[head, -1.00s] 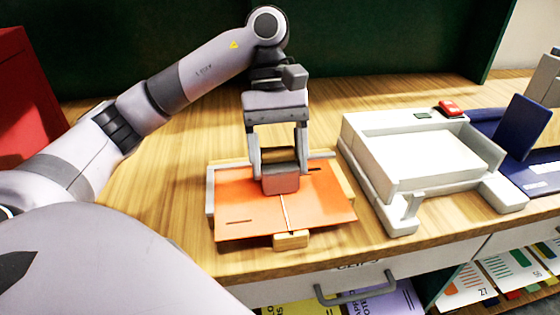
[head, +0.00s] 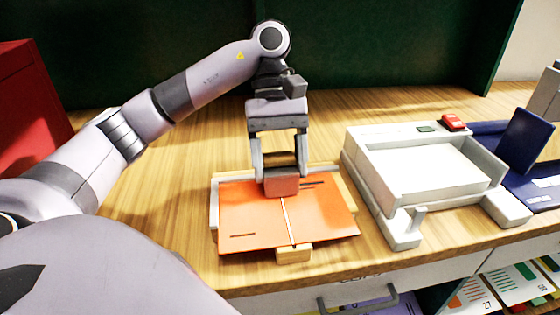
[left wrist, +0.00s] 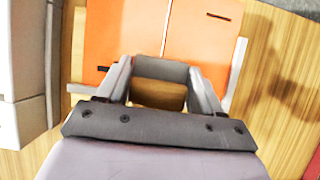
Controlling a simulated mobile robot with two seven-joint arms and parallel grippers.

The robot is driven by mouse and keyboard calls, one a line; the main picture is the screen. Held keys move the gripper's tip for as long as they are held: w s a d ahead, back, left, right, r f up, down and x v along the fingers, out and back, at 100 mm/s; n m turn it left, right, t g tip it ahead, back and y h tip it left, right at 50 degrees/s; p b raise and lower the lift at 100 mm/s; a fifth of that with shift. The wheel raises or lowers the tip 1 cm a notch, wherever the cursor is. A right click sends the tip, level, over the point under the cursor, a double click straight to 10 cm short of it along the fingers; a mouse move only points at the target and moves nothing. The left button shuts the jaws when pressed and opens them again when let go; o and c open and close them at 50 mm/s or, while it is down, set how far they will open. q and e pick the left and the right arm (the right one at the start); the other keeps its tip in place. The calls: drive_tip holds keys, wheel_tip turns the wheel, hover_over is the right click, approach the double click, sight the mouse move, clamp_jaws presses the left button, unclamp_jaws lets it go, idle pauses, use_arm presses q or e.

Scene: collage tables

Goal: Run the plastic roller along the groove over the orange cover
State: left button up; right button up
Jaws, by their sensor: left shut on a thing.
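The orange cover (head: 257,207) lies open and flat on a wooden jig (head: 293,254). A pale groove line (head: 289,222) runs down its middle from far to near. My left gripper (head: 280,168) points down at the cover's far edge, shut on the plastic roller (head: 281,187), a reddish-brown block in the head view. The left wrist view shows the roller (left wrist: 163,68) as a dark grey bar between the fingers, in line with the groove (left wrist: 167,28). I cannot tell whether the roller touches the cover. My right gripper is not in view.
A white machine (head: 420,165) with a red button stands right of the jig. A blue folder (head: 524,132) stands beyond it. A red box (head: 35,105) is at the far left. The wooden table around the jig is mostly clear.

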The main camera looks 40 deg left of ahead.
use_arm(q)
wheel_tip(320, 180, up, 4)
drive_tip(key=p, duration=0.3)
drive_tip(key=shift+f+p, duration=0.1)
drive_tip(key=shift+p, duration=0.2)
drive_tip(key=shift+r+p, duration=0.35)
drive_tip(key=shift+r, duration=0.05)
wheel_tip(320, 180, up, 3)
drive_tip(key=shift+f+p, duration=0.2)
drive_tip(key=shift+p, duration=0.95)
drive_tip(key=shift+f, duration=0.1)
